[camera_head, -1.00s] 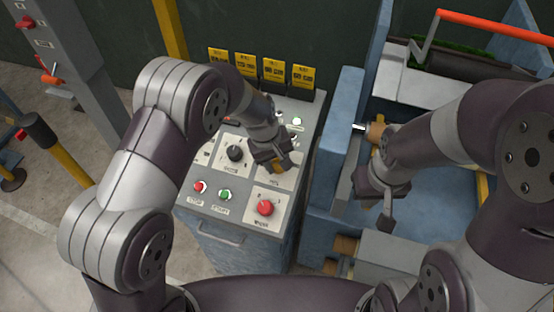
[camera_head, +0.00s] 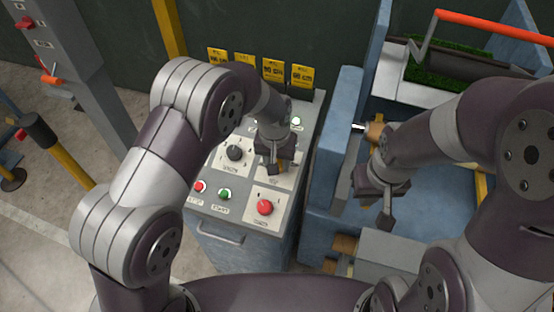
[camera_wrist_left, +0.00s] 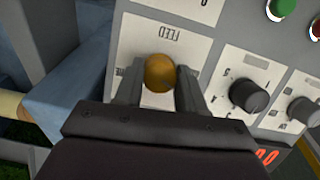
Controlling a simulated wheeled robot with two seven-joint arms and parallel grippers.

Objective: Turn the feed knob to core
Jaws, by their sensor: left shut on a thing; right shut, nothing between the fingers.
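The feed knob (camera_wrist_left: 159,73) is a round yellow-brown knob on a white plate marked FEED, seen in the left wrist view. My left gripper (camera_wrist_left: 158,88) is shut on it, one finger on each side. In the head view my left gripper (camera_head: 275,160) is over the panel's right part and largely hides the knob. The knob's pointer and most of its position labels cannot be made out. My right gripper (camera_head: 387,213) is shut and empty, pointing down to the right of the panel.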

